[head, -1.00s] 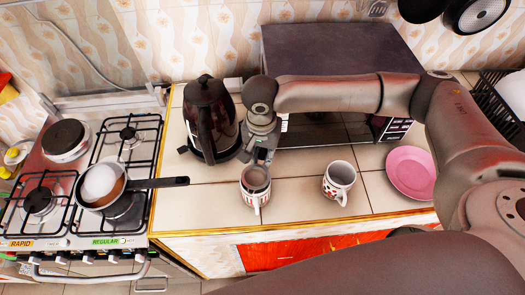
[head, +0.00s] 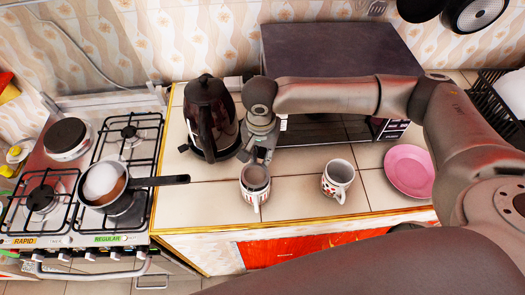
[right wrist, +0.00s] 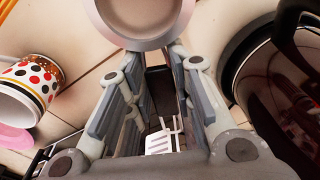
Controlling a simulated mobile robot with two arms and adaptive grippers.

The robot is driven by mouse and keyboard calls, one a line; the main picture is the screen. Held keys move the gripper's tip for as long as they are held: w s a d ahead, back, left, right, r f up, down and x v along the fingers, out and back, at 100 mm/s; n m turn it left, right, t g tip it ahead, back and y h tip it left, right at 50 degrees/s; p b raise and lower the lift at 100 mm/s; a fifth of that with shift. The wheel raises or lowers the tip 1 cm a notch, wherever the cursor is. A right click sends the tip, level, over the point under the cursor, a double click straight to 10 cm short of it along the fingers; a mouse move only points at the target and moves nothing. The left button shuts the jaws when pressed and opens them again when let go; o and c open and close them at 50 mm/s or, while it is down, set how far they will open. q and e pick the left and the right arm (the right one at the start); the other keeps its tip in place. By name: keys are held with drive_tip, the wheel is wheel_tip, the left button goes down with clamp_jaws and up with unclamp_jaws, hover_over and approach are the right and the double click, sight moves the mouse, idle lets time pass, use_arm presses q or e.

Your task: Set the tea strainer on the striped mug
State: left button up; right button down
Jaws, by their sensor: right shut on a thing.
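The striped mug (head: 253,199) stands on the tiled counter in front of the kettle; its pattern is small in the head view. The tea strainer's round bowl (head: 256,177) appears at this mug's mouth. Its pale bowl and rim also show at the top of the right wrist view (right wrist: 140,18). My left gripper is out of view.
A dotted mug (head: 338,181) stands to the right, with a pink plate (head: 410,171) beyond it. A dark kettle (head: 207,120) is close on the left of the gripper. A microwave (head: 335,60) stands behind. The stove with a pan (head: 103,187) is at left.

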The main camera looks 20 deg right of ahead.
drive_tip(key=shift+s+f+g, duration=0.3)
drive_tip(key=shift+s+f, duration=0.15)
drive_tip(key=shift+f, duration=0.25)
drive_tip(key=c, duration=1.6)
unclamp_jaws()
drive_tip(key=o, duration=0.5)
drive_tip(key=shift+w, duration=0.35)
drive_tip(key=shift+r, duration=0.1)
drive_tip(key=shift+r, duration=0.15)
drive_tip(key=r, duration=1.1)
drive_tip(key=shift+s+a+r, duration=0.15)
drive_tip(key=shift+s+r, duration=0.1)
drive_tip(key=shift+r, duration=0.1)
